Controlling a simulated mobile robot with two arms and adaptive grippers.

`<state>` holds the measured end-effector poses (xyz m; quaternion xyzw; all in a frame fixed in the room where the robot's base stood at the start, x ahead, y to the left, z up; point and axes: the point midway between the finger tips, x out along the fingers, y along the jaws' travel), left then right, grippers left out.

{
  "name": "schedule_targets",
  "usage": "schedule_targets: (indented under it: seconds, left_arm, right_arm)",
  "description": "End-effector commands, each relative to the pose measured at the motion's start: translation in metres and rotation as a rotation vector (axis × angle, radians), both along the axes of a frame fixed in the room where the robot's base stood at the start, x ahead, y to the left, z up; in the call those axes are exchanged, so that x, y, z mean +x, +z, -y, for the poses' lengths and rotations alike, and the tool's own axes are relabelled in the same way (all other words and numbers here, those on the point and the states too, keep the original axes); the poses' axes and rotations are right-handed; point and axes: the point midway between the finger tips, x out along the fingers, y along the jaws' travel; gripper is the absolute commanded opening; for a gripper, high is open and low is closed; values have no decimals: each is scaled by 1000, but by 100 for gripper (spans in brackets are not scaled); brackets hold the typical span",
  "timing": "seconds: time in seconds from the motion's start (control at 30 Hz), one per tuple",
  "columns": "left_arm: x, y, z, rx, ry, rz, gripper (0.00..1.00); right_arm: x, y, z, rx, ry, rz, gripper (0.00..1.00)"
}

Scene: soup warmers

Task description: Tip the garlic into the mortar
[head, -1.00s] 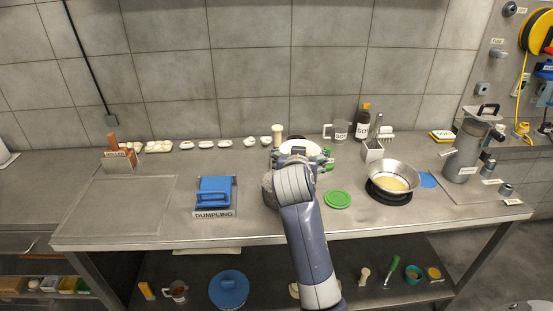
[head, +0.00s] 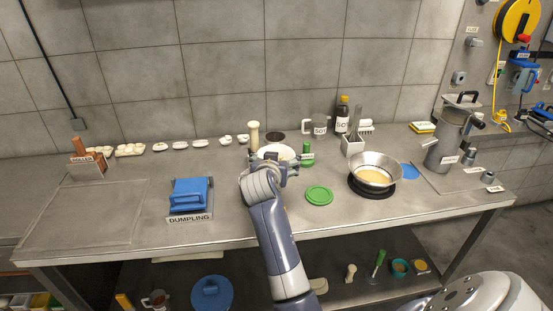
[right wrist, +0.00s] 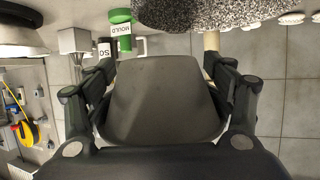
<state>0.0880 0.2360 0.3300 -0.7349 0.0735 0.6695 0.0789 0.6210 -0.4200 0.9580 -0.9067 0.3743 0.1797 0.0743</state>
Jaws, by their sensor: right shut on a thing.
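My right gripper (head: 274,161) is over the middle of the counter, shut on a round dish (head: 276,152) that looks white in the head view. In the right wrist view the dish (right wrist: 168,100) shows as a grey shape between the fingers. I cannot make out the garlic on it. The speckled stone mortar (right wrist: 222,12) shows at the top edge of the right wrist view, close by the held dish. My left gripper is not in view.
A green lid (head: 319,195) lies right of the arm, with a green cup (head: 307,155) behind it. A metal pan (head: 374,171) stands further right. A blue dumpling press (head: 191,194) is at left. A pale pestle-like thing (head: 254,134) stands behind. The left counter is mostly clear.

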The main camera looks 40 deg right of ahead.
Motion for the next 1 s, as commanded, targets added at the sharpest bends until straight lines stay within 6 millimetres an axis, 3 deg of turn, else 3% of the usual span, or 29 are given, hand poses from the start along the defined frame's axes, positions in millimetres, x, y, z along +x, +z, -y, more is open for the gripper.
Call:
schedule_targets:
  seconds: [0.17, 0.23, 0.63, 0.7, 1.0]
  left_arm:
    - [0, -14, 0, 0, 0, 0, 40]
    - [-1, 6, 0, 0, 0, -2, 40]
    - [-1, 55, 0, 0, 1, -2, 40]
    - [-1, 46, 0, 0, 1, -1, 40]
    - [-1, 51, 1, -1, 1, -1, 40]
  right_arm:
    - [0, -27, 0, 1, 0, -1, 49]
    - [-1, -11, 1, -44, 0, -46, 49]
    - [-6, 8, 6, -387, 2, -388, 49]
    - [-7, 1, 7, -372, 0, -372, 49]
    - [-7, 5, 7, -422, 0, -420, 49]
